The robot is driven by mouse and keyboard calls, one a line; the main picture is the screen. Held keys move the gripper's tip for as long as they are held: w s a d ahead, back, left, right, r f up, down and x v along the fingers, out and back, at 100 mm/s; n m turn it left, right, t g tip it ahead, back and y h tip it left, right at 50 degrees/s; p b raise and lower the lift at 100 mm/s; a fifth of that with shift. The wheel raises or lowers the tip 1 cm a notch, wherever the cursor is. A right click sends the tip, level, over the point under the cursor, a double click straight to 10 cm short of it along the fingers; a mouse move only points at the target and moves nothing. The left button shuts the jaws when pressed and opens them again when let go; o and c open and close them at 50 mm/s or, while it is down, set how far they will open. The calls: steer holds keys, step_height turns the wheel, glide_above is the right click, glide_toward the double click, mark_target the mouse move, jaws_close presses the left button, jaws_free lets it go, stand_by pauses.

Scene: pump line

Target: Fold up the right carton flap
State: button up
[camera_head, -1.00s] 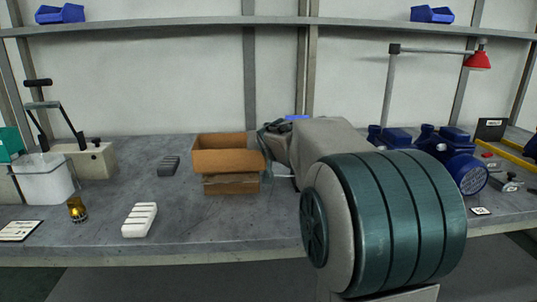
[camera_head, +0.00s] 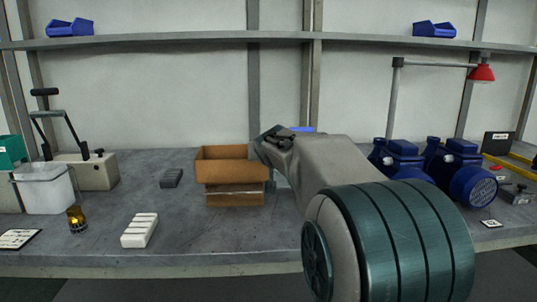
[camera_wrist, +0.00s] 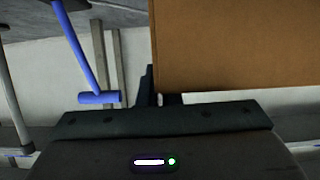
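The brown open-topped carton (camera_head: 235,196) stands on the grey bench, left of my arm. Its raised upper part flares outward, with a horizontal gap across the front. My gripper (camera_head: 266,142) is at the carton's upper right edge, and the right flap is mostly hidden behind it. In the wrist view a flat brown carton panel (camera_wrist: 240,45) fills the upper right. My gripper's dark fingers (camera_wrist: 160,95) are at that panel's lower left corner. The panel covers part of one finger, so I cannot tell whether they grip it.
A dark grey block (camera_head: 171,178) and a white ribbed block (camera_head: 140,230) lie left of the carton. An amber jar (camera_head: 77,218) and white tub (camera_head: 45,190) are farther left. Blue pumps (camera_head: 405,160) stand right of my arm. A blue T-shaped thing (camera_wrist: 95,80) shows in the wrist view.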

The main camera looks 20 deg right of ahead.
steer(key=shift+o, duration=0.4)
steer(key=shift+a, duration=0.1)
steer(key=p+v, duration=0.1)
steer(key=v, duration=1.2)
steer(key=shift+s+a, duration=0.2)
steer(key=shift+s, duration=0.15)
steer(key=shift+r, duration=0.15)
steer(key=s+a+n+g+y+p, duration=0.1)
steer(key=s+a+g+p, duration=0.3)
steer(key=s+p, duration=0.7)
steer(key=s+a+n+g+y+p, duration=0.2)
steer(key=s+a+g+p, duration=0.2)
steer(key=s+p, duration=0.8)
steer(key=r+g+p, duration=0.1)
steer(key=g+p, duration=0.1)
steer(key=p, duration=0.3)
steer(key=shift+s+a+y, duration=0.2)
steer(key=shift+a+y, duration=0.1)
steer(key=shift+a, duration=0.1)
